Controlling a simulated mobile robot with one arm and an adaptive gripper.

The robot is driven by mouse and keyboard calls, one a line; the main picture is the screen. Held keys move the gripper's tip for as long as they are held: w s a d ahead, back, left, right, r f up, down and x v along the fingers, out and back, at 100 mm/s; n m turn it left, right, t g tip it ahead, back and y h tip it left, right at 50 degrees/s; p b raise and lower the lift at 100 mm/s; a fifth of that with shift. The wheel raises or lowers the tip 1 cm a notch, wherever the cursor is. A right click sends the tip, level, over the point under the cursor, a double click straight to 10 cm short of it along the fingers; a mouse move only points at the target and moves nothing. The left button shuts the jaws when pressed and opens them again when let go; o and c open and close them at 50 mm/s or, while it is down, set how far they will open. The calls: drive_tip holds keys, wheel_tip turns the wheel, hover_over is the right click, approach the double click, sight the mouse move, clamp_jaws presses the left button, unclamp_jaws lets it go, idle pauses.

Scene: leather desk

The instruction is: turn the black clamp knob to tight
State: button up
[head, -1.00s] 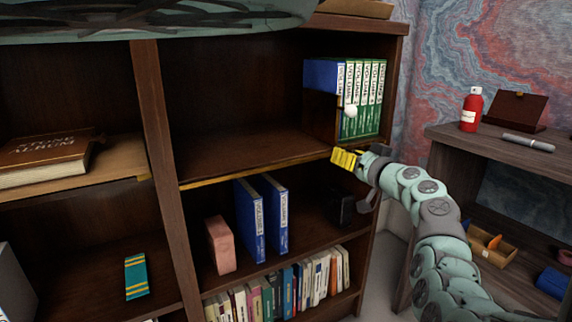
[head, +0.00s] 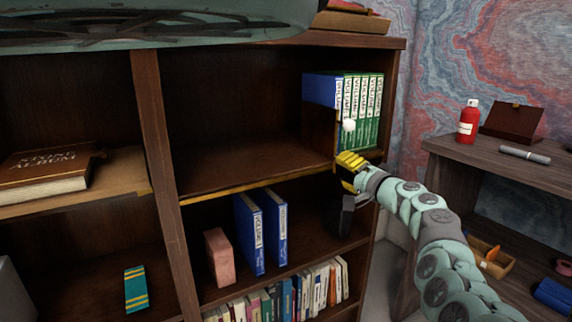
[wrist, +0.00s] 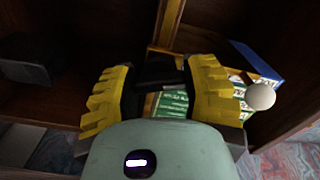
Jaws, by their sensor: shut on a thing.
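My gripper (head: 350,166), with yellow ribbed fingers, is at the front edge of the upper right shelf, just below the green and white binders. In the wrist view my gripper (wrist: 160,90) has one finger on each side of a black piece (wrist: 158,72), which looks like the clamp knob. The jaws are shut on it. The fingers hide part of the knob, and I cannot make it out in the head view. Its turn angle and any tight mark cannot be read.
A white ball (head: 349,125) sticks out close above my gripper, by the binders (head: 362,105); it also shows in the wrist view (wrist: 261,96). A dark object (head: 340,215) is just below. Blue binders (head: 262,232) stand on the lower shelf. A side desk (head: 500,165) is at right.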

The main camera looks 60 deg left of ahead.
sight(349, 171)
drive_tip(key=shift+m+p, duration=0.4)
drive_tip(key=shift+m, duration=1.8)
drive_tip(key=o, duration=1.2)
drive_tip(key=shift+d, duration=0.8)
drive_tip(key=shift+s+d, duration=0.1)
drive_tip(key=shift+d, duration=0.65)
drive_tip(key=d, duration=0.9)
drive_tip(key=shift+s, duration=0.35)
